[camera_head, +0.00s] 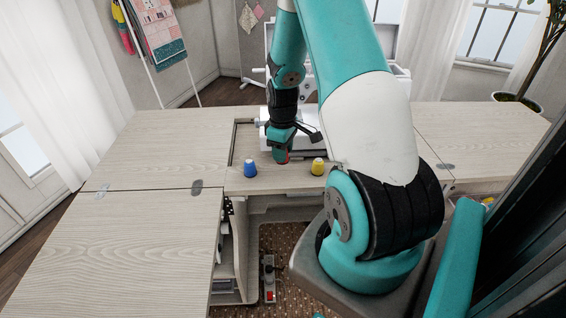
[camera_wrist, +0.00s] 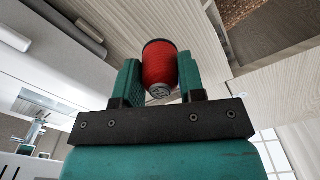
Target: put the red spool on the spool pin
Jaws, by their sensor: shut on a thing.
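The red spool (camera_wrist: 159,66) sits between the two teal fingers of my gripper (camera_wrist: 160,82) in the wrist view, and the fingers are shut on it. In the head view my gripper (camera_head: 282,157) points down over the cabinet top, and only a small bit of the red spool (camera_head: 284,160) shows beneath it. I cannot tell whether the spool touches the surface. The white sewing machine (camera_head: 268,130) stands behind my gripper and is largely hidden by my arm. The spool pin cannot be made out.
A blue spool (camera_head: 250,168) stands upright left of my gripper, and a yellow spool (camera_head: 318,166) stands to its right. The wooden cabinet top (camera_head: 150,150) is clear on the left. A pedal (camera_head: 269,275) lies on the floor below the opening.

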